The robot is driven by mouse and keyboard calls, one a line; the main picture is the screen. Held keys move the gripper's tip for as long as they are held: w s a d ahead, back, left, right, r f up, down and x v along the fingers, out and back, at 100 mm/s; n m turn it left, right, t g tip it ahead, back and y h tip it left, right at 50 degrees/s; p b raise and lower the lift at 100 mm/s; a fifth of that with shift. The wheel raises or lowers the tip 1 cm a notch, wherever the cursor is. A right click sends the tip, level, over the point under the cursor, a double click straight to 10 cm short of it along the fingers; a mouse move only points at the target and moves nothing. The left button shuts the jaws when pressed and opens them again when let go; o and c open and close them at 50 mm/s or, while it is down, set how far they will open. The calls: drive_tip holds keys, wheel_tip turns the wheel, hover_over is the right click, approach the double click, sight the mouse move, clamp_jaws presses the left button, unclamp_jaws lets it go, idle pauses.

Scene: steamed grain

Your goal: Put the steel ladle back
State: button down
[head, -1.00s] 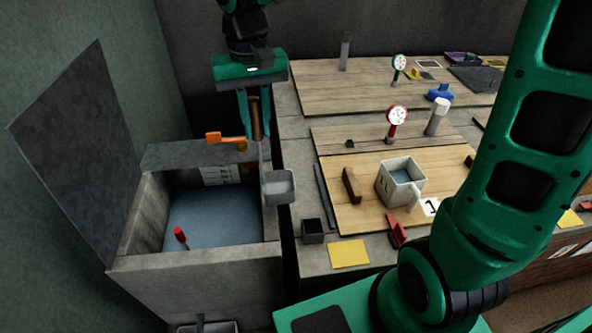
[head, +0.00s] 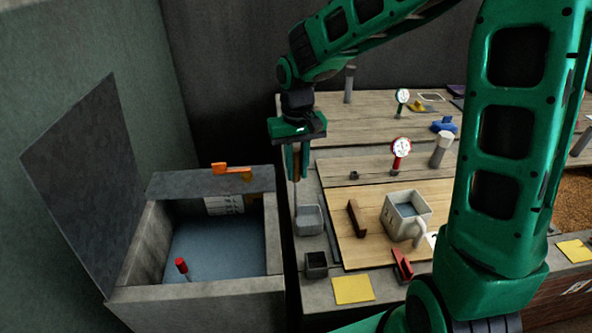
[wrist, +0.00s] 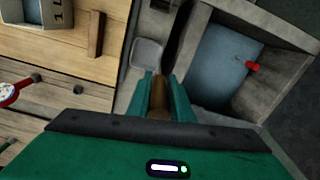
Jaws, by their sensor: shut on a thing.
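My gripper (head: 297,168) is shut on the brown handle of the steel ladle (head: 308,220). The handle points down, and the ladle's grey, square bowl hangs below it at the bench's left edge. In the wrist view my gripper (wrist: 159,92) has the brown handle between its fingers, with the ladle bowl (wrist: 148,54) just beyond. I cannot tell whether the bowl touches the bench. The ladle's shaft is partly hidden by the fingers.
Left of the ladle is an open grey bin (head: 140,296) with bluish contents and a red-handled tool (head: 182,266). A small dark cup (head: 316,264), a yellow card (head: 352,289), a brown block (head: 356,217) and a white jug (head: 404,218) are on the bench (head: 318,289).

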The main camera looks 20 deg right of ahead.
drive_tip(key=shift+f, duration=0.45)
drive_tip(key=c, duration=1.6)
unclamp_jaws()
drive_tip(key=shift+o, duration=0.2)
wheel_tip(320, 180, up, 12)
drive_tip(key=s+d+m+h, duration=0.1)
drive_tip(key=s+d+m, duration=0.2)
drive_tip(key=s+d, duration=1.05)
drive_tip(key=s+d+f+m, duration=0.1)
drive_tip(key=s+d+f, duration=0.1)
drive_tip(key=s, duration=0.3)
drive_tip(key=s+d+f+m, duration=0.1)
drive_tip(key=s+d, duration=0.2)
drive_tip(key=s, duration=0.1)
drive_tip(key=s+d+f+m+y, duration=0.1)
drive_tip(key=s+d+f, duration=0.1)
drive_tip(key=s, duration=0.3)
drive_tip(key=shift+s+d+f, duration=0.3)
drive_tip(key=shift+d, duration=0.1)
